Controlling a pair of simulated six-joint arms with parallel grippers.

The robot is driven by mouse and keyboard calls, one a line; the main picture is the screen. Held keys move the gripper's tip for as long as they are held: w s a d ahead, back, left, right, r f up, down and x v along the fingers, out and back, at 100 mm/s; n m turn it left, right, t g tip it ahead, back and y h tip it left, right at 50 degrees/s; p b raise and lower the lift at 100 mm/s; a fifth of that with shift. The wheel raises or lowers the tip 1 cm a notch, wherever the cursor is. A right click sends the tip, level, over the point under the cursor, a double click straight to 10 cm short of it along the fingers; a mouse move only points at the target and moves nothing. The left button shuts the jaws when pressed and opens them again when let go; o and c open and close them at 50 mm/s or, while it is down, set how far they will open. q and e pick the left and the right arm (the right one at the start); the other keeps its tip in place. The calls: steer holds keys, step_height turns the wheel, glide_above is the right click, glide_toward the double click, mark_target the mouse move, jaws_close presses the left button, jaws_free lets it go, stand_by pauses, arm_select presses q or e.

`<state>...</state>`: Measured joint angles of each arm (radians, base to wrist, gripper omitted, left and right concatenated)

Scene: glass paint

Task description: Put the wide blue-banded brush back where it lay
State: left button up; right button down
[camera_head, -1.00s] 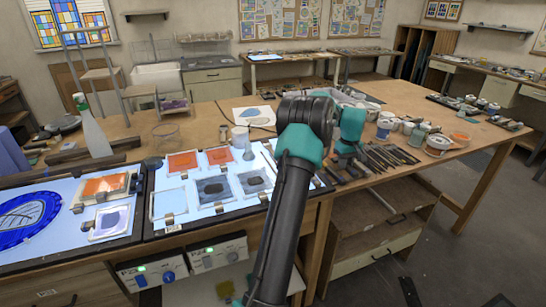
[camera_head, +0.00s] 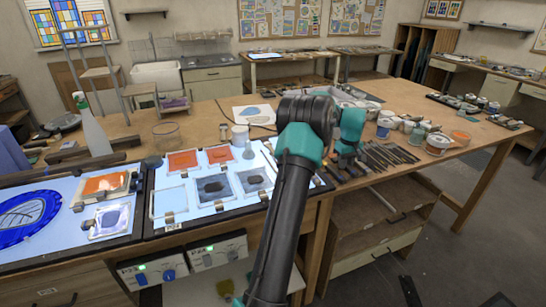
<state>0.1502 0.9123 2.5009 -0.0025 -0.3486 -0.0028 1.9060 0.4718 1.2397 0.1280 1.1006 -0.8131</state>
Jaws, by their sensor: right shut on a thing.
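My right gripper (camera_head: 345,160) is low over the near end of the brush row on the wooden bench. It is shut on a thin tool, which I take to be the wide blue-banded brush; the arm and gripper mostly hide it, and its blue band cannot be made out. Several dark-handled brushes and tools (camera_head: 388,155) lie side by side just right of the gripper. I cannot tell whether the held brush touches the bench. My left gripper does not show.
Paint jars and cups (camera_head: 437,143) stand right of and behind the brushes. A light panel (camera_head: 200,208) with framed glass samples lies left of my right arm. The bench's front edge is close to the brushes.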

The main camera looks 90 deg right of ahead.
steer(key=shift+f, duration=0.25)
stand_by(0.4)
steer(key=c, duration=0.9)
jaws_free()
step_height(320, 180, up, 17)
steer(key=shift+r, duration=0.2)
